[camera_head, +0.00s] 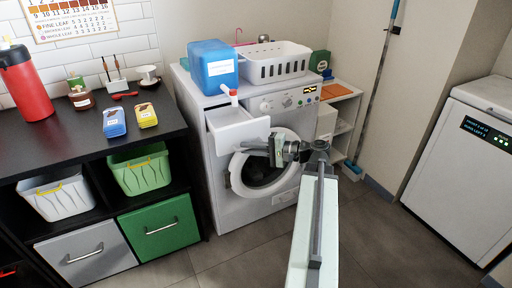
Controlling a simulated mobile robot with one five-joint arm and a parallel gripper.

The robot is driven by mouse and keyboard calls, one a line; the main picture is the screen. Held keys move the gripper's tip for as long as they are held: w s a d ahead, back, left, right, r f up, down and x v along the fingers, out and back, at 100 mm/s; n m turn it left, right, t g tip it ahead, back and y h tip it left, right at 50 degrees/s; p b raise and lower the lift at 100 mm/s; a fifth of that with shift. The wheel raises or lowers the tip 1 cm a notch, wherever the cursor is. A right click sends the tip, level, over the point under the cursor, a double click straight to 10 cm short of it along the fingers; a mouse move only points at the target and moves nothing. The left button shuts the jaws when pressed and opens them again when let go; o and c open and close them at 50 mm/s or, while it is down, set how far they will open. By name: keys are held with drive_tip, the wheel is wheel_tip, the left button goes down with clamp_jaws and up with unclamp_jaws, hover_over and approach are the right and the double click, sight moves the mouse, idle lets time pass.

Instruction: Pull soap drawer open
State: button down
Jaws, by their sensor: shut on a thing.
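The soap drawer (232,136) is the white box at the upper left of the washing machine's front (225,195). It stands out from the machine, with its open top showing. My gripper (246,148) reaches in from the right, in front of the top of the round door, with its fingertips at the lower right of the drawer's front. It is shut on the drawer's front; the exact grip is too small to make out. My arm and gripper hide part of the round door (235,178).
A blue container (213,66) with a red and white spout (231,95) over the drawer stands on the machine beside a white basket (274,64). A black shelf unit (60,128) stands close on the left. Floor is free at the right.

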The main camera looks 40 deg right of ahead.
drive_tip(key=shift+s+a, duration=0.1)
drive_tip(key=c, duration=1.5)
unclamp_jaws()
drive_tip(key=p+v, duration=0.1)
drive_tip(key=v, duration=0.7)
